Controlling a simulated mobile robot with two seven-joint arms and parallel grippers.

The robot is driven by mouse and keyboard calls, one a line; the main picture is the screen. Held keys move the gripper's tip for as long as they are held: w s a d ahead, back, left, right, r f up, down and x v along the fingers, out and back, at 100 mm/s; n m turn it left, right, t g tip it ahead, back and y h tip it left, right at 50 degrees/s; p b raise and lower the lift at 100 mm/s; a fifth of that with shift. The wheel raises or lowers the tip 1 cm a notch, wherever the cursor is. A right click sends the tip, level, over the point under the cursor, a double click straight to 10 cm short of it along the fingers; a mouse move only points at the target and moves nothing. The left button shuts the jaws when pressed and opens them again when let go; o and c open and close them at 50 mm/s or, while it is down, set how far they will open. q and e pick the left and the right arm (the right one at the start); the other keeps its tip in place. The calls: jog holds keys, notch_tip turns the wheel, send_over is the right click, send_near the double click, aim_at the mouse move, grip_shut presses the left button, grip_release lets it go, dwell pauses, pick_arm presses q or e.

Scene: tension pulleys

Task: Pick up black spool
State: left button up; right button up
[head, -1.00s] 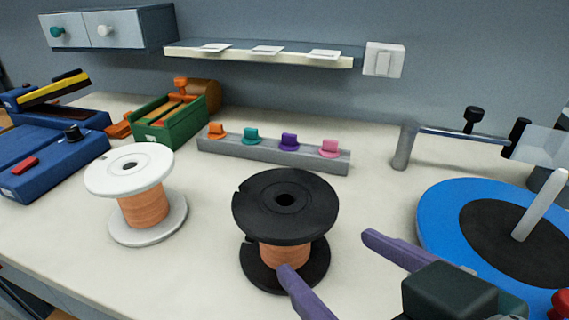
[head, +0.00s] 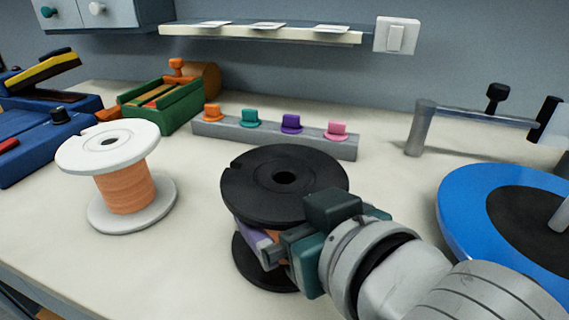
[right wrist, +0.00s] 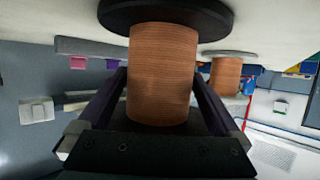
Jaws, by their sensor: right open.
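The black spool (head: 262,205) stands upright on the bench in the middle of the head view, with copper wire wound on its core. My right gripper (head: 252,245) is at the core between the two black flanges. In the right wrist view, the copper core (right wrist: 162,75) lies between the two purple fingers of my open right gripper (right wrist: 160,82), with a small gap showing on the left side. Contact on the other side is hard to tell. The gripper hides part of the core and lower flange in the head view. My left gripper is not in view.
A white spool (head: 105,145) stands to the left. Behind is a grey rail (head: 275,140) with coloured pegs. A blue disc (head: 465,215) lies to the right, near a grey post with a bar (head: 420,128). Green and blue devices stand at the left. The front bench is clear.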

grip_shut()
jog(key=shift+r, duration=0.1)
dwell(0.9)
